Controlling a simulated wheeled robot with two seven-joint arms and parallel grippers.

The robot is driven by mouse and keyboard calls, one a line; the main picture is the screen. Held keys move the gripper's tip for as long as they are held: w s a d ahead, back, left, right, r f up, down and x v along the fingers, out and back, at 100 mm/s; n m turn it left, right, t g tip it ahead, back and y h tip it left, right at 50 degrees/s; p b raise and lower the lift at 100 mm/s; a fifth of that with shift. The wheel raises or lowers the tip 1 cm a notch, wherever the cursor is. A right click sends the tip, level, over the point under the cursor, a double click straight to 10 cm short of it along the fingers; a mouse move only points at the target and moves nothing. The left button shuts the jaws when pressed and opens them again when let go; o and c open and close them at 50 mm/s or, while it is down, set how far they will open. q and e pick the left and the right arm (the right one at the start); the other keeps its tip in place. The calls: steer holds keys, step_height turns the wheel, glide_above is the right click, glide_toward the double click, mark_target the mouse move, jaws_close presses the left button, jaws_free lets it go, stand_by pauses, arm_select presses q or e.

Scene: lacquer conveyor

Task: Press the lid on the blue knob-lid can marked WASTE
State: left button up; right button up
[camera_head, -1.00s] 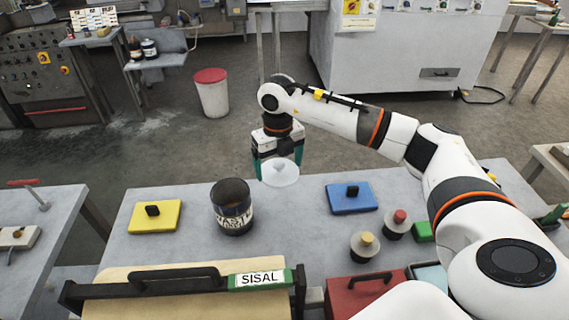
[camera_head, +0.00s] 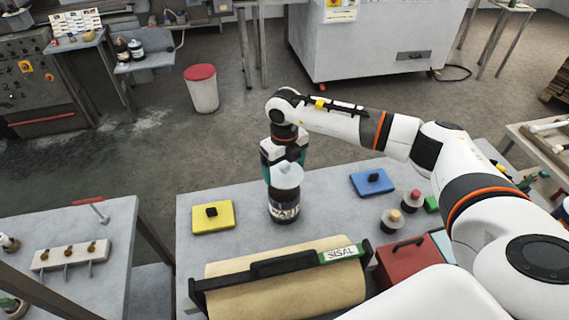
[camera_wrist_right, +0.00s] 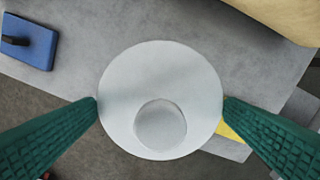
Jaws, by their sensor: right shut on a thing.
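The can marked WASTE (camera_head: 285,207) stands upright on the grey table, dark with a pale label. My right gripper (camera_head: 284,166) is shut on a pale round lid with a knob (camera_head: 287,174), fingers on opposite sides of its rim. In the head view the lid lines up over the can's mouth and hides it; I cannot tell whether it touches the can. In the right wrist view the lid (camera_wrist_right: 160,98) sits between the green fingertips (camera_wrist_right: 160,103) and the can is hidden beneath it. My left gripper is not in view.
A yellow block with a black knob (camera_head: 213,217) lies left of the can, a similar blue one (camera_head: 372,182) to its right. Bare table (camera_head: 330,210) lies right of the can.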

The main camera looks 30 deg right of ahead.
steer(key=shift+f, duration=0.4)
steer(key=shift+f+b, duration=0.35)
step_height(320, 180, down, 3)
steer(key=shift+a+f+b, duration=0.1)
steer(key=shift+f+b, duration=0.1)
steer(key=shift+b, duration=0.95)
steer(key=shift+f+b, duration=0.4)
steer(key=shift+f, duration=0.1)
steer(key=shift+f+b, duration=0.15)
steer(key=shift+b, duration=0.4)
stand_by(0.5)
steer(key=o, duration=0.7)
steer(key=shift+c, duration=0.2)
